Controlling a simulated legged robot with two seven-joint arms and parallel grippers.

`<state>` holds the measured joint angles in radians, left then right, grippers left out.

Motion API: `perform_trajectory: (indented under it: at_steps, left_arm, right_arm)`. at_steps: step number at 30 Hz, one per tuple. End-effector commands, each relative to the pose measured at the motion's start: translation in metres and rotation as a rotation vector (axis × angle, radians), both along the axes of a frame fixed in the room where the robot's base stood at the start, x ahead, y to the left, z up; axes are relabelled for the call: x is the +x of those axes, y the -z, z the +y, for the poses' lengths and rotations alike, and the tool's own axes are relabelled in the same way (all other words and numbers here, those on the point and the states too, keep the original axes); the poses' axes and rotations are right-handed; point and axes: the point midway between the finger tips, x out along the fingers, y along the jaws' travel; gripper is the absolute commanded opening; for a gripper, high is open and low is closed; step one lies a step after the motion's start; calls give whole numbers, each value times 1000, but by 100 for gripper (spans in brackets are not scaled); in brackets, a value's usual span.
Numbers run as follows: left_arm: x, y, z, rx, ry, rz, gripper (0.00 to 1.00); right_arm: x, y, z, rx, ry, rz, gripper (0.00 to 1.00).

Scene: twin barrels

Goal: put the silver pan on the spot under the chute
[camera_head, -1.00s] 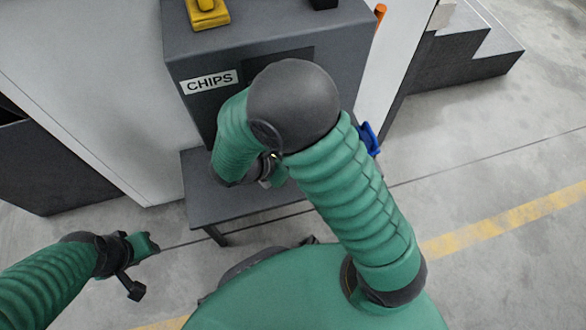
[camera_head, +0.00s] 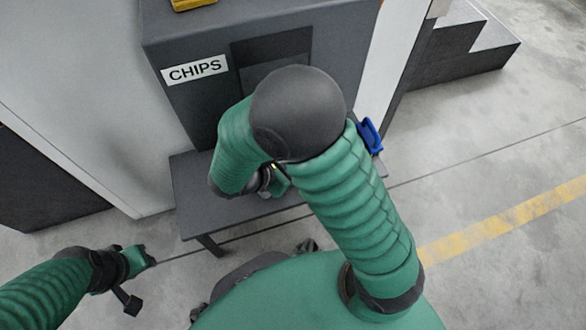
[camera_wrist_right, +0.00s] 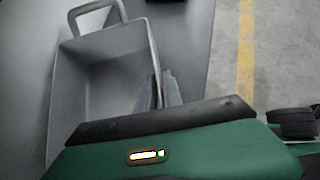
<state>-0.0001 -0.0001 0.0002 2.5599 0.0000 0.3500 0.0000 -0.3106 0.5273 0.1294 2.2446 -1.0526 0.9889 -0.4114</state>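The silver pan (camera_wrist_right: 108,75), an open grey box with a loop handle (camera_wrist_right: 97,12), fills the left of the right wrist view. It is over or on a dark grey surface; I cannot tell which. My right gripper (camera_wrist_right: 161,85) is shut on the pan's right wall, one finger inside and one outside. In the head view my right arm hides the pan and most of that gripper (camera_head: 275,181). The chute is the dark machine (camera_head: 215,88) labelled CHIPS, with a recess partly behind my arm. My left gripper (camera_head: 145,255) is low at the left, away from the machine.
A dark grey table (camera_head: 200,220) stands against the machine's front. A blue object (camera_head: 370,136) is at its right end. A yellow object (camera_head: 190,3) sits on top of the machine. Grey steps (camera_head: 465,55) are at the upper right. The floor at the right is clear.

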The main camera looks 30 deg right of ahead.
Motion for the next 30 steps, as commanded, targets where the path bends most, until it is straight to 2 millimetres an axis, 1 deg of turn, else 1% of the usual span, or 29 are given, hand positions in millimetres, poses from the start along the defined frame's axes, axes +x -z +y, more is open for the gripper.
perform_trajectory:
  at_steps: [1, 3, 11, 14, 17, 21, 24, 27, 30]
  left_arm:
    - [0, 0, 0, 0, 0, 0, 36]
    - [0, 0, 0, 0, 0, 0, 36]
    - [0, -1, 0, 0, 0, 0, 36]
    - [0, -8, 0, 0, 0, 0, 36]
    - [0, -23, 0, 0, 0, 0, 36]
    - [0, -48, 0, 0, 0, 0, 36]
    - [0, -61, 0, 0, 0, 0, 36]
    - [0, -68, 0, 0, 0, 0, 36]
    - [0, -72, 0, 0, 0, 0, 36]
  right_arm:
    - [0, 0, 0, 0, -1, -1, 18]
    - [0, 0, 0, 0, -1, -1, 24]
    - [0, -1, 0, 0, -1, -1, 24]
    - [0, -10, 4, 1, -3, -1, 24]
    - [-2, -27, 18, 1, -4, -1, 24]
    - [-6, -55, 44, 2, -5, -2, 24]
    - [-9, -72, 61, 2, -4, -1, 24]
    - [-11, -83, 74, 1, -3, -1, 24]
    - [-13, -88, 81, 2, 2, 0, 24]
